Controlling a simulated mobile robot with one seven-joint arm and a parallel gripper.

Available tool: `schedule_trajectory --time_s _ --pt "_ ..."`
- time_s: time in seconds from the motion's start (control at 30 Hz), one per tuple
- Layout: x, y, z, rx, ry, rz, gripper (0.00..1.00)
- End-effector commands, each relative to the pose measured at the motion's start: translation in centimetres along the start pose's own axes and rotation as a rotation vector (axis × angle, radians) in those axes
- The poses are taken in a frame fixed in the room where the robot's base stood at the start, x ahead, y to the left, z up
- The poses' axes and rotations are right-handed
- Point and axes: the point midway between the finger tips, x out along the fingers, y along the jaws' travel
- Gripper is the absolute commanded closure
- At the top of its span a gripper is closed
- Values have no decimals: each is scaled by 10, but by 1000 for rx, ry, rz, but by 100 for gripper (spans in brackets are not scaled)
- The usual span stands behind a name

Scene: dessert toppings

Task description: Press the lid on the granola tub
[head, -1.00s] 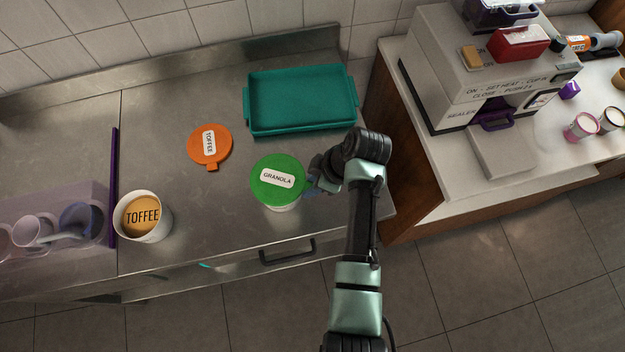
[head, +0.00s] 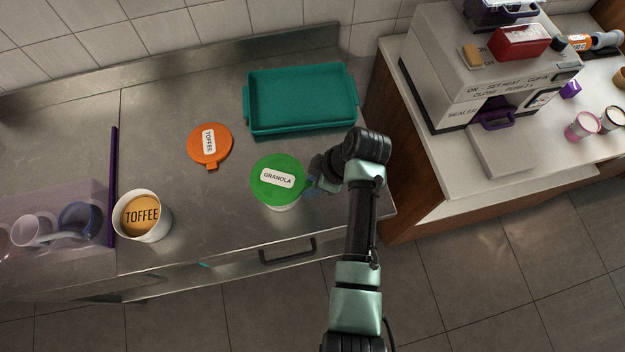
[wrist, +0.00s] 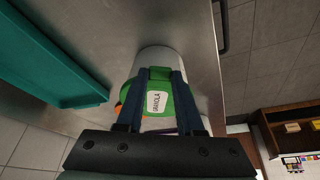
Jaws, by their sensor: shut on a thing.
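The green granola lid (head: 278,178), labelled GRANOLA, lies over the top of the white granola tub (head: 284,207). Only a sliver of the tub shows below the lid in the head view. My gripper (head: 313,187) is at the lid's right edge, partly hidden by my arm. In the wrist view my gripper (wrist: 158,78) has its two dark fingers on either side of the green lid (wrist: 158,122), shut on it. The white tub (wrist: 158,57) shows beyond the fingertips. I cannot tell whether the lid is seated on the rim or slightly above it.
An orange toffee lid (head: 210,146) lies flat left of the tub. An open toffee tub (head: 142,232) stands further left, by a clear bin of cups (head: 45,215). A teal tray (head: 300,128) is behind. The sealer (head: 470,112) stands on the right counter.

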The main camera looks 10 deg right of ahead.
Motion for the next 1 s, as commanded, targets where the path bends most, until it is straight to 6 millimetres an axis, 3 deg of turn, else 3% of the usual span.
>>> schedule_trajectory --time_s 0.2,0.23,0.4,0.6,0.77,1.0 --pt "0 0 0 0 0 0 100" --pt "0 0 0 0 0 0 59" --pt "0 0 0 0 0 0 29" --pt "0 0 0 0 0 0 29" --pt "0 0 0 0 0 0 2" --pt "0 0 0 0 0 0 0"
